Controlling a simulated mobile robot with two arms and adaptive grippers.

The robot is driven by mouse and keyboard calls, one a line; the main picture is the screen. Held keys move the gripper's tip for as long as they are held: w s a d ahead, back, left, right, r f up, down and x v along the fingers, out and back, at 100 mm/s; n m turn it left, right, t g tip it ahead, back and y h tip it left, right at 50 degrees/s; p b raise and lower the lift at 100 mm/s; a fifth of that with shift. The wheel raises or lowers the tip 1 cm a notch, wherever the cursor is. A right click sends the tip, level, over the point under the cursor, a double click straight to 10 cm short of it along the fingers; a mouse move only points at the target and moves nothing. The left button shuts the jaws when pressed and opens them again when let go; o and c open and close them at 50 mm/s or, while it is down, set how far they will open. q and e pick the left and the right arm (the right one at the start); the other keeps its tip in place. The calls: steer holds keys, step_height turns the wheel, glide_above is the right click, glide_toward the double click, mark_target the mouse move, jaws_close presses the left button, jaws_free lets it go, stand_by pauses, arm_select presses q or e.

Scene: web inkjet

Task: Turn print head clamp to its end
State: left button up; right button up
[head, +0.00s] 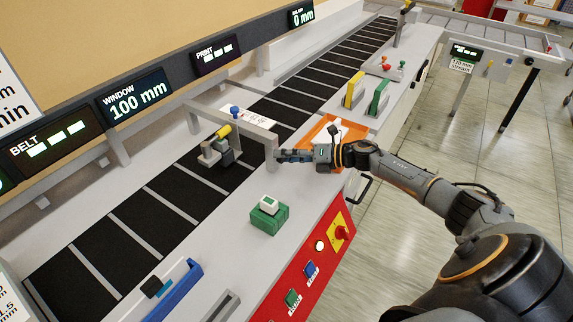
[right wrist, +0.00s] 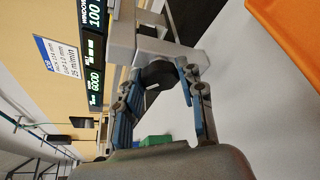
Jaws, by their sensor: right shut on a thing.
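The print head clamp shows in the right wrist view as a round black knob (right wrist: 158,74) on the side of a grey post. My right gripper (right wrist: 162,82) has its two fingers around this knob, one on each side. In the head view my right gripper (head: 284,156) reaches in from the right to the near post of the grey bracket (head: 262,134) over the belt; there the knob is hidden by the fingers. The grey print head (head: 215,152) with a yellow part hangs at the bracket above the black belt (head: 165,205). My left gripper is out of view.
An orange tray (head: 325,132) lies just behind my right gripper. A green block with a white top (head: 268,208) stands nearer on the grey ledge. Yellow (head: 353,90) and green (head: 378,97) stands are farther along. A red button panel (head: 312,262) is at the front.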

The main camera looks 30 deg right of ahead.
steer(key=m+b, duration=0.1)
steer(key=b, duration=0.1)
steer(key=m+y+b, duration=0.1)
steer(key=m+b, duration=0.1)
steer(key=shift+w+d+f+m+t+y, duration=0.1)
steer(key=shift+f+m+t+y, duration=0.2)
steer(key=shift+m+t+y+b, duration=0.5)
steer(key=shift+m+b, duration=0.45)
steer(key=shift+m, duration=0.55)
steer(key=shift+r, duration=0.1)
steer(key=o, duration=1.2)
steer(key=shift+r, duration=0.1)
